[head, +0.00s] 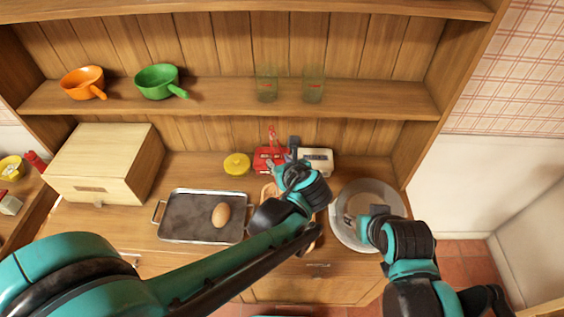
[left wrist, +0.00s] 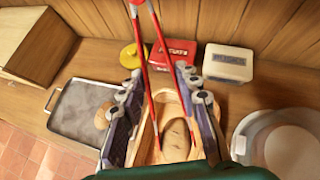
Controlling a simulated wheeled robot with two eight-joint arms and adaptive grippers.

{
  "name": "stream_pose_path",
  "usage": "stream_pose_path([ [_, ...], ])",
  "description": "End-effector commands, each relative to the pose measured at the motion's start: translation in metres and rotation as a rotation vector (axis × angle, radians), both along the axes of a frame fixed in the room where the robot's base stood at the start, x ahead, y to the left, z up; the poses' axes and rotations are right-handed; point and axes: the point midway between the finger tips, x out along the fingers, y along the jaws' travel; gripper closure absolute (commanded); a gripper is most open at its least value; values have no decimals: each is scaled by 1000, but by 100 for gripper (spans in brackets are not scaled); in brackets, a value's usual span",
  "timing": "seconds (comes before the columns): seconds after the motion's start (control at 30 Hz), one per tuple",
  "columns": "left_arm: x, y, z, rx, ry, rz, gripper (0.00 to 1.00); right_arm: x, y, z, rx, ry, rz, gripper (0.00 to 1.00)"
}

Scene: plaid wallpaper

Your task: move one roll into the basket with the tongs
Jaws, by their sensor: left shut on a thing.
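My left gripper (head: 290,172) is shut on the red and silver tongs (left wrist: 148,75), whose arms run down between its fingers in the left wrist view. A brown roll (left wrist: 178,140) shows between the tongs' lower arms, over or inside the pale wooden basket (left wrist: 158,87). I cannot tell whether the tongs touch it. In the head view the basket (head: 266,191) is mostly hidden by my left arm. Another roll (head: 221,214) lies on the dark tray (head: 180,215). My right gripper (head: 371,217) is over the round dish; its fingers are unclear.
The round pale dish (head: 392,197) stands right of the basket. A red box (head: 267,158), a cream box (head: 322,160) and a yellow lidded pot (head: 237,164) stand behind. A wooden bread box (head: 100,160) is at left. Pans and glasses stand on the shelf above.

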Motion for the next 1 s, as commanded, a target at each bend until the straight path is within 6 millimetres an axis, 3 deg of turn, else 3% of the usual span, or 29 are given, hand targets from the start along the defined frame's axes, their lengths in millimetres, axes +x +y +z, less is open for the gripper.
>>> stream_pose_path([
  [0.53, 0, 0, -7, 0, 0, 0, 100, 0, 0, -6, 0, 0, 0, 60],
  [1.0, 0, 0, -57, 0, 0, 0, 100, 0, 0, -48, 0, 0, 0, 60],
])
